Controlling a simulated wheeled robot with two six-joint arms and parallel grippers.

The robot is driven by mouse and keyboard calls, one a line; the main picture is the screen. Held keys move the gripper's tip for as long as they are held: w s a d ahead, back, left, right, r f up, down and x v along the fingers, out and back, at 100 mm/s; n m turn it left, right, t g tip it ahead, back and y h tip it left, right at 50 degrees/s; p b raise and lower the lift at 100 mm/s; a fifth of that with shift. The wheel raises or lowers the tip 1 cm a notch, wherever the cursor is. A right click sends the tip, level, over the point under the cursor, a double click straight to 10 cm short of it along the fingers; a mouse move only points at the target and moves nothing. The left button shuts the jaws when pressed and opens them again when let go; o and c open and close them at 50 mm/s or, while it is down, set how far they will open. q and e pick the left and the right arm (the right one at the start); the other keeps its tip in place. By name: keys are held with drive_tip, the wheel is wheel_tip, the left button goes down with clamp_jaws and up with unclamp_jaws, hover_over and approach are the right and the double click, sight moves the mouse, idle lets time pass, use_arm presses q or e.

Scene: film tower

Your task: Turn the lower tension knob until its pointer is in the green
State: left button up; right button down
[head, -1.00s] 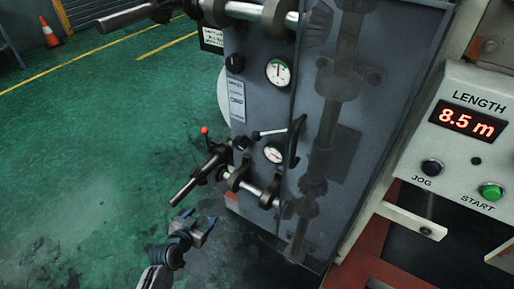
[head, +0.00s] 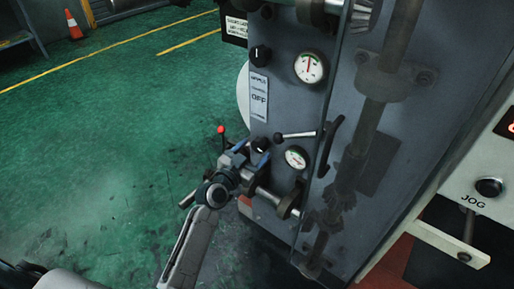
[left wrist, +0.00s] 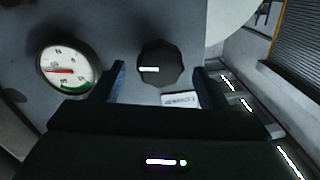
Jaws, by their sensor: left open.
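The lower tension knob (head: 261,145) is a dark round knob on the grey panel, partly hidden by my gripper in the head view. In the left wrist view the knob (left wrist: 160,62) is many-sided with a white mark. My left gripper (head: 250,153) is open in front of it. Its blue-tipped fingers stand on either side of the knob in the left wrist view; I cannot tell if they touch it. The lower gauge (head: 296,157) is beside the knob. In the left wrist view this gauge (left wrist: 67,69) has its red pointer outside the green arc. My right gripper is not in view.
A lever (head: 295,134) sticks out just above the lower gauge. A roller shaft (head: 265,197) lies below the knob. A red-tipped lever (head: 221,130) stands left of the gripper. The upper knob (head: 260,55) and upper gauge (head: 309,67) are higher on the panel.

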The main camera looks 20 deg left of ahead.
use_arm(q)
drive_tip(key=shift+x, duration=1.1)
drive_tip(key=c, duration=1)
